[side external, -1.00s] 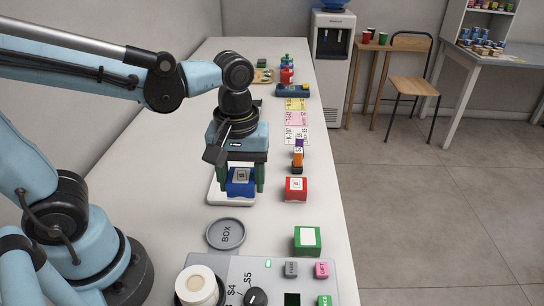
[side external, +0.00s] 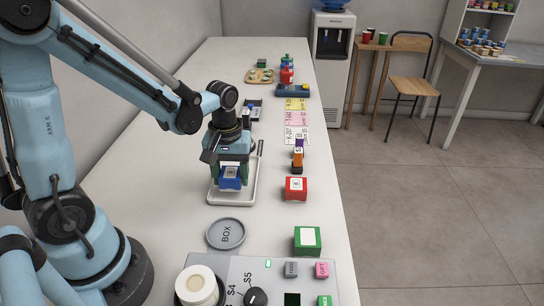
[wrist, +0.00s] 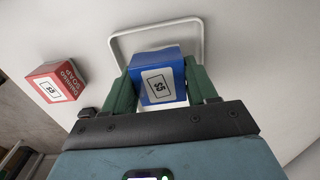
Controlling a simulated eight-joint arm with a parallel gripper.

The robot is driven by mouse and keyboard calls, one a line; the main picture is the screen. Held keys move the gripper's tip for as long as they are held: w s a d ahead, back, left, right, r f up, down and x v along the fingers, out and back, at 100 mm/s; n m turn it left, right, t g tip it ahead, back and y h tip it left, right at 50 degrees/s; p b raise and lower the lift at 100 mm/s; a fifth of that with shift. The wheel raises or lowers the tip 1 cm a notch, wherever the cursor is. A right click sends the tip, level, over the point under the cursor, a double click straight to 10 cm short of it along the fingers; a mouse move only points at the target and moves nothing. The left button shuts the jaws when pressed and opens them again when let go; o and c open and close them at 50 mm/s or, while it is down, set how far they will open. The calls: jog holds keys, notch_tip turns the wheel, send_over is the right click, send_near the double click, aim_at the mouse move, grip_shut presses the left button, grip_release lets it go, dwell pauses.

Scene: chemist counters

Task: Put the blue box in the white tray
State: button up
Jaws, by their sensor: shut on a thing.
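The blue box (side external: 231,178) has a white label on top. My gripper (side external: 231,174) is shut on it, with a green finger on each side. In the wrist view the blue box (wrist: 157,78) sits between the two green fingers of my gripper (wrist: 161,88). The white tray (side external: 250,188) lies on the counter under the gripper, and the box is over its inside. The tray's rim (wrist: 203,42) shows beyond the box in the wrist view. I cannot tell whether the box touches the tray floor.
A red soap box (side external: 296,189) stands right of the tray; it also shows in the wrist view (wrist: 57,82). A green box (side external: 307,240), a round BOX dish (side external: 226,234) and a control panel (side external: 270,275) are nearer. An orange and purple item (side external: 298,156) stands behind the red box.

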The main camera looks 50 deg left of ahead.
jog(key=shift+f, duration=1.1)
jog(key=o, duration=1.1)
jog(key=shift+f, duration=0.15)
